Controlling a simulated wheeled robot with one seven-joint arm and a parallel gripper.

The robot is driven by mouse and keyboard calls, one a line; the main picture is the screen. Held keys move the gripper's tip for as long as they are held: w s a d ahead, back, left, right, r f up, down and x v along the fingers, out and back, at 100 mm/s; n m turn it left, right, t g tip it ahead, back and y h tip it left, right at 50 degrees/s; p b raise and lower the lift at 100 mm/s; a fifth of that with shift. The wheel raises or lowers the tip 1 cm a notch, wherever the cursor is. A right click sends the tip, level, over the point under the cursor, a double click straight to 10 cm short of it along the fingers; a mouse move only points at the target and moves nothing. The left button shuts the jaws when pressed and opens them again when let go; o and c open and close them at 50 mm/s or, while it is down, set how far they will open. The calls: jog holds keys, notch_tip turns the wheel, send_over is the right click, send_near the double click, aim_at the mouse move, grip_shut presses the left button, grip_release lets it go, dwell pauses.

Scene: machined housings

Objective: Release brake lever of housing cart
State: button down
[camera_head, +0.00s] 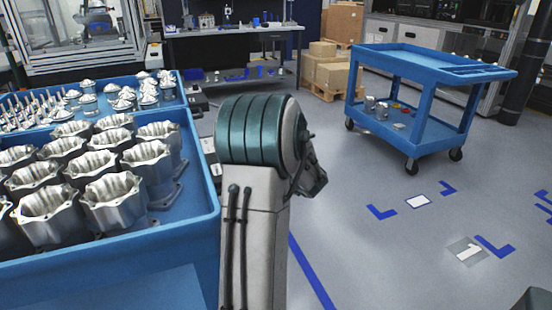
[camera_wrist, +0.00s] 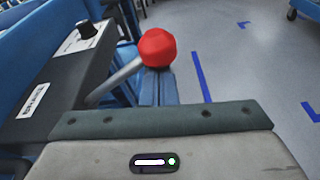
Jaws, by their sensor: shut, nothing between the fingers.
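The housing cart (camera_head: 206,170) is the blue cart at the left in the head view, loaded with metal housings (camera_head: 110,200). Its brake lever (camera_wrist: 122,77) is a slanted metal rod with a red knob (camera_wrist: 158,48), in the upper middle of the wrist view. The rod leans up and to the right beside a dark bracket. My gripper (camera_wrist: 159,86) is shut and empty, its fingers side by side just below the knob in the picture. Whether they touch the knob I cannot tell. In the head view my arm hides the gripper and lever.
A black knob (camera_wrist: 86,29) and labels sit on the dark bracket (camera_wrist: 65,75) left of the lever. A second blue cart (camera_head: 430,110) stands at the back right. Cardboard boxes (camera_head: 328,72) and a workbench (camera_head: 235,32) are behind. The floor at right is open, with blue tape marks.

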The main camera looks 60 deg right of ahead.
jog(key=shift+r, duration=0.2)
notch_tip(320, 180, down, 5)
jog(key=b, duration=0.5)
jog(key=p+v, duration=0.2)
jog(key=v, duration=0.7)
jog(key=shift+a+r, duration=0.35)
jog(key=shift+r, duration=0.1)
